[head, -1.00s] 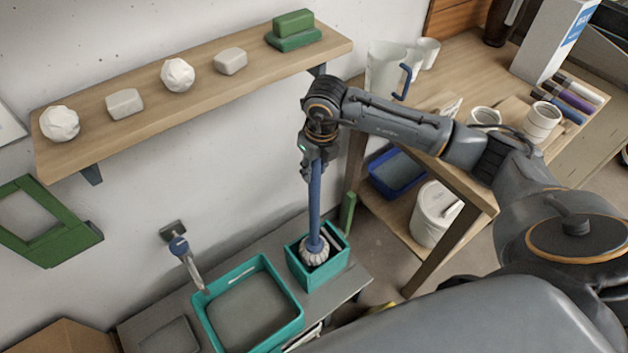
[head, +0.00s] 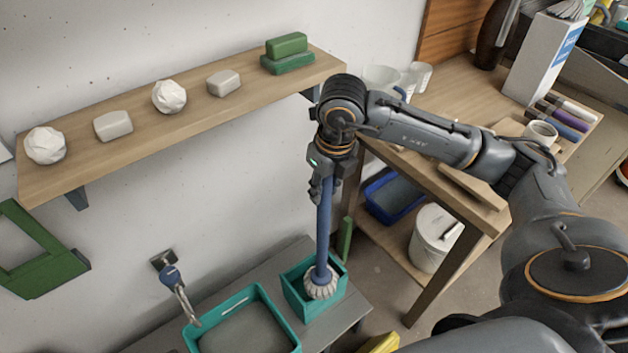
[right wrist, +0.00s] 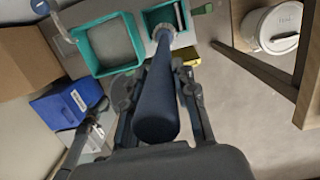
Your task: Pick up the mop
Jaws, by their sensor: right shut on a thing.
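The mop has a blue handle (head: 324,228) and a pale, round, ribbed head (head: 321,283). It stands nearly upright, with its head at the small teal bucket (head: 301,306). My right gripper (head: 321,190) is shut on the upper part of the handle. In the right wrist view the handle (right wrist: 157,110) runs between my fingers, down to the bucket (right wrist: 180,38). I cannot tell whether the mop head touches the bucket's bottom. My left gripper is in neither current view.
A larger teal basin (head: 254,297) sits left of the bucket on the grey bench. A wall shelf (head: 190,108) with pale lumps and green blocks is above. A wooden table (head: 440,165) stands to the right, with a white pail (head: 433,238) beneath. A blue box (right wrist: 66,104) shows in the wrist view.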

